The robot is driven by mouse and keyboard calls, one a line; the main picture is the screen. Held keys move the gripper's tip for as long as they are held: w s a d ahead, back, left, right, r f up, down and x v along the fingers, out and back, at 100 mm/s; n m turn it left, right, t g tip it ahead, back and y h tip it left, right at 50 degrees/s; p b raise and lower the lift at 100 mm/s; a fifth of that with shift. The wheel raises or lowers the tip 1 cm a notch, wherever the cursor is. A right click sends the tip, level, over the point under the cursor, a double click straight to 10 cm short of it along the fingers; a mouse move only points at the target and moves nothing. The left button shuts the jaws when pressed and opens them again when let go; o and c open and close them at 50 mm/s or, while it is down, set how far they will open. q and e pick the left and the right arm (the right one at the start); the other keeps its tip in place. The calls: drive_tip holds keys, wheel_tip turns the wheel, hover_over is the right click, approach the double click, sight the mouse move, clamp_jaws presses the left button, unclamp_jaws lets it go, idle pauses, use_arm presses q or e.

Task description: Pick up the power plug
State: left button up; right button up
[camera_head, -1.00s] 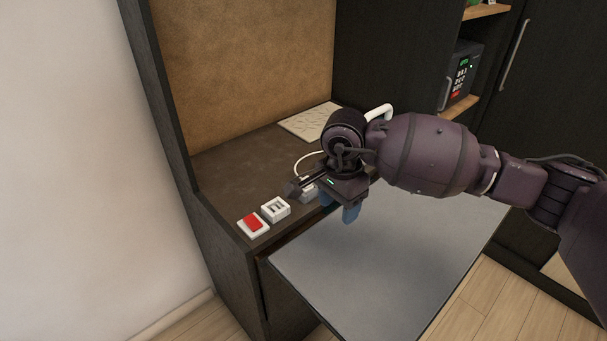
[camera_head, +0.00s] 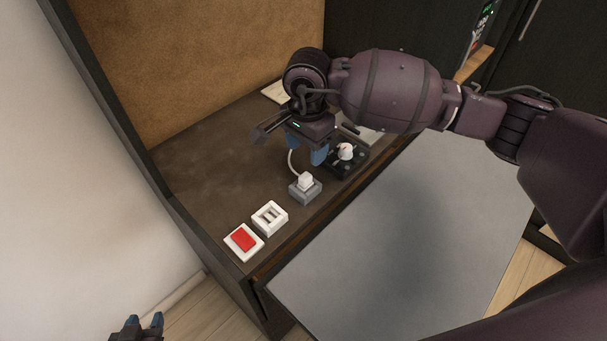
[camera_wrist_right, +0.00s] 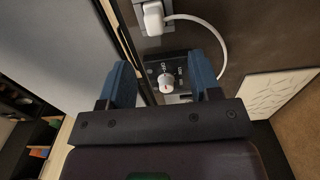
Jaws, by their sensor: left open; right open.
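The white power plug (camera_head: 305,181) sits on a grey socket block (camera_head: 305,193) on the dark counter, and its white cord curves up and back from it. The plug also shows at the top of the right wrist view (camera_wrist_right: 153,18). My right gripper (camera_head: 308,154) is open and empty above the counter, behind the plug and apart from it. In the right wrist view its blue fingers (camera_wrist_right: 163,84) are spread, with a white dial knob (camera_wrist_right: 166,80) between them in the picture. My left gripper (camera_head: 145,325) is at the bottom left edge, open, low beside the cabinet.
A red rocker switch (camera_head: 243,241) and a white switch unit (camera_head: 269,218) lie to the left of the plug on the counter. A black panel with the knob (camera_head: 346,152) is to the right. A grey board (camera_head: 400,235) extends in front. A white patterned panel (camera_wrist_right: 262,105) lies behind.

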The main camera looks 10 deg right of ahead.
sight(306, 176)
wheel_tip(306, 176, down, 2)
drive_tip(key=shift+s+f, duration=0.15)
drive_tip(key=shift+f, duration=0.8)
drive_tip(key=f, duration=0.4)
drive_tip(key=shift+s+a+f+p, duration=0.1)
drive_tip(key=shift+s+a+p, duration=0.2)
drive_tip(key=shift+s, duration=0.1)
drive_tip(key=shift+f, duration=0.25)
use_arm(q)
drive_tip(key=shift+w+r, duration=0.15)
drive_tip(key=shift+r, duration=0.2)
use_arm(e)
drive_tip(key=shift+d, duration=0.1)
drive_tip(key=c, duration=1)
use_arm(q)
drive_tip(key=shift+s+f, duration=0.15)
drive_tip(key=shift+s, duration=0.15)
